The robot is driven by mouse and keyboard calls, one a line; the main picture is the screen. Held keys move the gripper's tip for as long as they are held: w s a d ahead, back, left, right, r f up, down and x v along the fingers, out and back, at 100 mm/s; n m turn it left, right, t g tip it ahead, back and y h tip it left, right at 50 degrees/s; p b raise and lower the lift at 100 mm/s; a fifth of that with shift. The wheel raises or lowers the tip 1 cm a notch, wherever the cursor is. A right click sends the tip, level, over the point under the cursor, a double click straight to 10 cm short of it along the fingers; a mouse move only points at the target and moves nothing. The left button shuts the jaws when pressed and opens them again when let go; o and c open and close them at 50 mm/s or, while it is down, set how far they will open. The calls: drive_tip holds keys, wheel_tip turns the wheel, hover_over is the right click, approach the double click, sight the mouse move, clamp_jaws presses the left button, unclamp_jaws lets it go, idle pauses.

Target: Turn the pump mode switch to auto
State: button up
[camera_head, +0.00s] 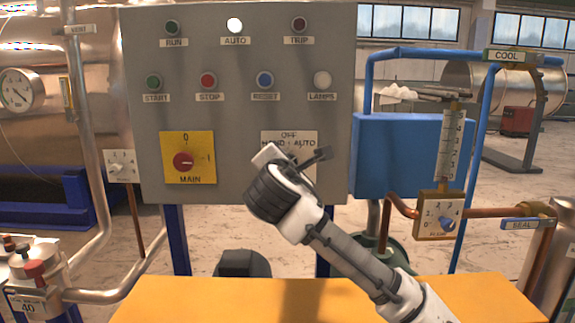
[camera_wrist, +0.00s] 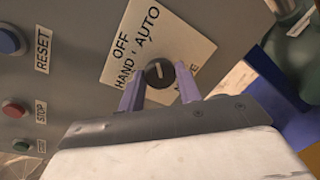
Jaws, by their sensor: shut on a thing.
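The pump mode switch is a small dark round knob (camera_wrist: 160,73) on a cream plate (camera_wrist: 188,33) marked OFF, HAND and AUTO. In the wrist view its pale pointer line runs up the picture, roughly toward the word AUTO. My gripper (camera_wrist: 160,88) has one pale purple finger on each side of the knob and is shut on it. In the head view my gripper (camera_head: 299,160) reaches the plate (camera_head: 273,138) from below and hides the knob and the lower part of the plate.
On the grey panel (camera_head: 235,120), the AUTO lamp (camera_head: 235,25) shows bright white; RUN (camera_head: 172,27) and TRIP (camera_head: 299,24) look dark. Buttons (camera_head: 208,80) sit in a row below. The red MAIN switch (camera_head: 184,161) is left of my gripper; a blue box (camera_head: 400,150) and pipes stand right.

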drive_tip(key=o, duration=1)
drive_tip(key=shift+c, duration=0.2)
drive_tip(key=s+a+r+b, duration=0.1)
drive_tip(key=s+b, duration=0.2)
drive_tip(key=s, duration=1)
drive_tip(key=shift+s+a+r, duration=0.15)
drive_tip(key=shift+s, duration=0.2)
